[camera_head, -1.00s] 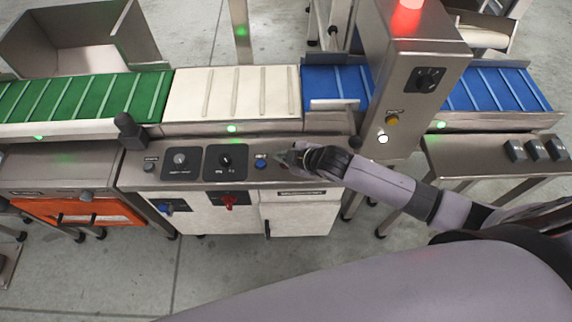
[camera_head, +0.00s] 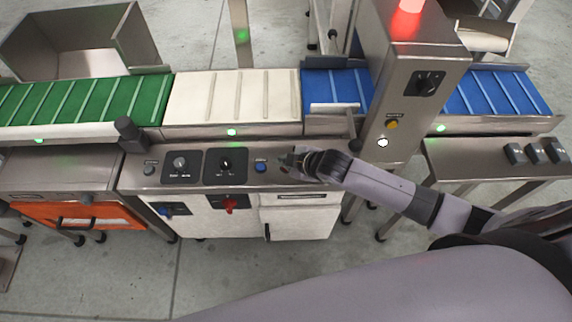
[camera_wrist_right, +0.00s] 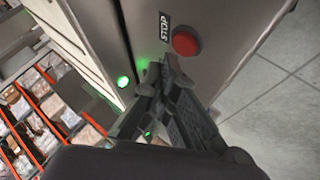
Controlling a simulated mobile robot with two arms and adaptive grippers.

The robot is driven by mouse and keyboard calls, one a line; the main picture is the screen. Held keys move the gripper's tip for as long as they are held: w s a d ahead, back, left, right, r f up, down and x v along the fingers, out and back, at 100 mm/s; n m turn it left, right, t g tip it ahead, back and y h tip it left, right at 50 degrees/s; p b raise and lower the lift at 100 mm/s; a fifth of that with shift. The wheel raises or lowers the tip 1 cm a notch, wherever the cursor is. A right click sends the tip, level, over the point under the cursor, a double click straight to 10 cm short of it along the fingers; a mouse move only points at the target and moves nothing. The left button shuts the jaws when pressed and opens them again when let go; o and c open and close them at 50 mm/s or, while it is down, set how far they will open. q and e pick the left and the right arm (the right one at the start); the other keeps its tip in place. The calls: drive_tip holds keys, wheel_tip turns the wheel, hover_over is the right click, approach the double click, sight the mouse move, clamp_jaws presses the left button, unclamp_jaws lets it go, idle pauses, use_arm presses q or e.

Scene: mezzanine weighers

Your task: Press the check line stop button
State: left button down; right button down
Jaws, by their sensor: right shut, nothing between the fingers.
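The red round stop button (camera_wrist_right: 186,41) sits on a grey metal panel in the right wrist view, beside a black STOP label (camera_wrist_right: 165,27). My right gripper (camera_wrist_right: 155,72) is shut and empty. Its fingertips show below and left of the button in that view, seemingly apart from it. In the head view my right gripper (camera_head: 292,159) is over the right end of the control panel (camera_head: 130,174), just right of a blue button (camera_head: 261,166). The red button cannot be made out there, apparently hidden by the gripper. My left gripper is not in view.
Dark knob plates (camera_head: 225,166) lie left of the gripper on the panel. Behind are green, white (camera_head: 232,95) and blue belts. A steel cabinet (camera_head: 415,60) with a lit red lamp (camera_head: 408,8) rises to the right. Open floor lies in front.

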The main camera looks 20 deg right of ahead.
drive_tip(key=shift+f, duration=0.1)
idle(0.3)
drive_tip(key=shift+f, duration=0.35)
drive_tip(key=shift+f, duration=0.45)
idle(0.8)
drive_tip(key=shift+r, duration=0.1)
drive_tip(key=shift+r+p, duration=0.75)
drive_tip(key=shift+p, duration=0.1)
wheel_tip(320, 180, up, 5)
drive_tip(key=p, duration=0.5)
drive_tip(key=shift+r+p, duration=0.1)
drive_tip(key=shift+p, duration=0.2)
idle(0.3)
